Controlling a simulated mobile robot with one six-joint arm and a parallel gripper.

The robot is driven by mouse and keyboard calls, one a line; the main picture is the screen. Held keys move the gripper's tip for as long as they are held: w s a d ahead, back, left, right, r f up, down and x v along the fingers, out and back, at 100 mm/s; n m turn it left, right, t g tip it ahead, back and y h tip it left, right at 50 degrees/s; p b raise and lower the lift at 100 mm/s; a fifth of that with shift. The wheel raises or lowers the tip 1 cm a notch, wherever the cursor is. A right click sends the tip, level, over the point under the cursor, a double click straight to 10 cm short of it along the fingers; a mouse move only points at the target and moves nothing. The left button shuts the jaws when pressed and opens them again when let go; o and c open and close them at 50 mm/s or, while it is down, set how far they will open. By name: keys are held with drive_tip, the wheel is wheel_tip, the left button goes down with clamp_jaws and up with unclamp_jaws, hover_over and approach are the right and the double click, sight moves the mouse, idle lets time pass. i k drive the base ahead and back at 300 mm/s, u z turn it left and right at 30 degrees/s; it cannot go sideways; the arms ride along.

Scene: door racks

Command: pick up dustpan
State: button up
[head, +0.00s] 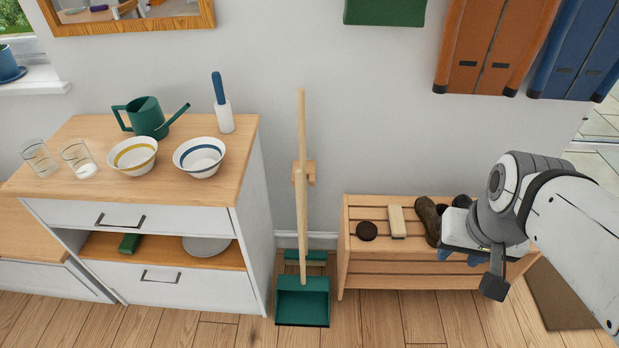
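The green dustpan (302,308) stands on the wooden floor between the white cabinet and the slatted bench. Its long wooden handle (302,225) rises nearly upright in front of a broom, whose wooden handle (302,120) runs up past a wooden wall holder (310,172). The green broom head (313,256) shows behind the dustpan. My gripper (470,270) is at the right, over the bench's right part, well apart from the dustpan. Its fingers are seen from an angle that hides whether they are open or shut.
The cabinet (255,190) at left carries bowls, glasses, a watering can and a lint roller. The bench (375,270) holds a round brown item, a brush and dark shoes, partly hidden by my arm. Floor in front of the dustpan is clear.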

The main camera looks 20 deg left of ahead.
sight(303, 300)
drive_tip(key=u, duration=0.4)
drive_tip(key=i, duration=0.85)
drive_tip(key=u, duration=0.3)
drive_tip(key=k, duration=0.95)
drive_tip(key=u, duration=0.15)
drive_tip(key=i, duration=0.95)
drive_tip(key=z, duration=0.05)
